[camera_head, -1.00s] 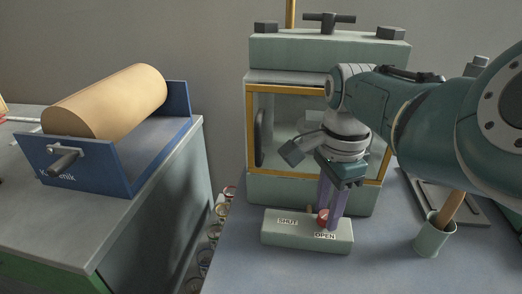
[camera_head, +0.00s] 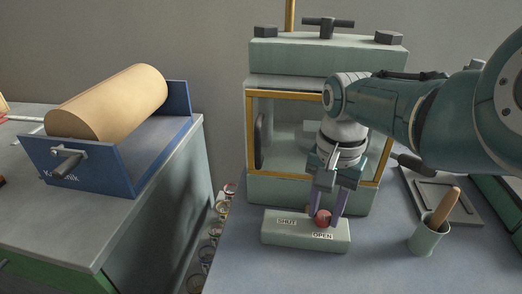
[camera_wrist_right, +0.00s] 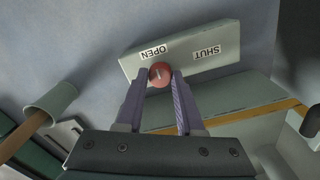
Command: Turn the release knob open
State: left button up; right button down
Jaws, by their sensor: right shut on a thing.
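The red round release knob (camera_head: 323,217) sits on the pale green box (camera_head: 280,238), which bears a SHUT label (camera_head: 287,222) at its left and an OPEN label (camera_head: 322,235) at its right front. My right gripper (camera_head: 326,219) points down with a purple finger on each side of the knob, shut on it. In the right wrist view the knob (camera_wrist_right: 160,74) lies between the two fingertips, near the OPEN label (camera_wrist_right: 153,51). A small pale mark shows on its face. My left gripper is not in view.
A green press with a yellow-framed window (camera_head: 290,140) stands behind the box. A cup with a wooden handle (camera_head: 426,238) and a grey tray (camera_head: 460,208) are at the right. A blue stand with a tan roller (camera_head: 108,100) is on the left bench. The bench front is clear.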

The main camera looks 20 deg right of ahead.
aim_at(324, 214)
dwell(0.3)
jog(key=c, duration=0.5)
grip_release()
jog(key=shift+c, duration=0.2)
notch_tip(324, 214, up, 10)
jog(key=p, duration=0.6)
